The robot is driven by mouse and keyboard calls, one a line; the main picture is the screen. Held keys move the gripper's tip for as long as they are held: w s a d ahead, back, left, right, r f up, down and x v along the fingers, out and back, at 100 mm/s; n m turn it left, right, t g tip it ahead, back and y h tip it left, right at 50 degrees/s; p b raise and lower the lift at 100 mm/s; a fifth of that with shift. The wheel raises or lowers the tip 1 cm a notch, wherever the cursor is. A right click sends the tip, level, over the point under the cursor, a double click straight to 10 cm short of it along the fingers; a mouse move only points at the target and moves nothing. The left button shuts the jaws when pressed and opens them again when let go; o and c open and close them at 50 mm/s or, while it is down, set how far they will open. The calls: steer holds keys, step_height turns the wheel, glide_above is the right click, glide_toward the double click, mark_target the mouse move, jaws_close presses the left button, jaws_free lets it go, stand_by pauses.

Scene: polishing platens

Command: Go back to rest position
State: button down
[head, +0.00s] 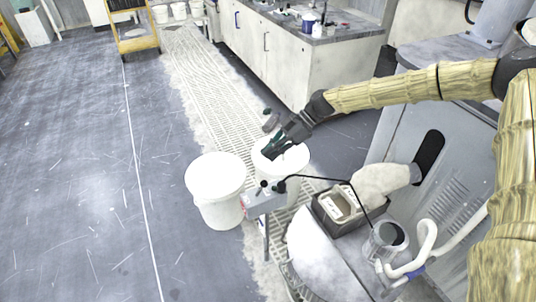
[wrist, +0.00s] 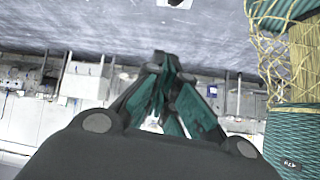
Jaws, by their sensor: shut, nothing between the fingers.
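My gripper (head: 270,152) is at the end of my arm in the head view, held above a white bucket (head: 290,160) that it partly covers. In the wrist view my gripper (wrist: 163,72) shows dark fingers with green pads, their tips close together and nothing between them. I cannot tell from the head view how high it is above the bucket.
A second white bucket (head: 216,180) stands to the left. A machine with a grey tray (head: 345,208) and a hose (head: 428,240) is at the lower right. A counter (head: 345,50) and a yellow cart (head: 134,40) stand behind. The floor at left is clear.

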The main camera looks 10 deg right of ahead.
stand_by(0.3)
steer(key=s+a+f+m+h+p, duration=0.2)
steer(key=s+a+f+m, duration=0.25)
steer(key=s+f, duration=0.65)
steer(key=s+a+f+m+h+p, duration=0.25)
steer(key=s+f+m, duration=0.35)
steer(key=s+f, duration=0.45)
steer(key=s+d+m+t+h+p, duration=0.1)
steer(key=s+d+m, duration=0.3)
steer(key=s+d, duration=0.4)
steer(key=s+d+r+m+t+h+p, duration=0.1)
steer(key=s+d+m+h, duration=0.3)
steer(key=s, duration=0.9)
steer(key=d, duration=0.3)
steer(key=shift+s+d+m, duration=0.2)
steer(key=shift+d+m, duration=0.15)
steer(key=shift+r, duration=0.1)
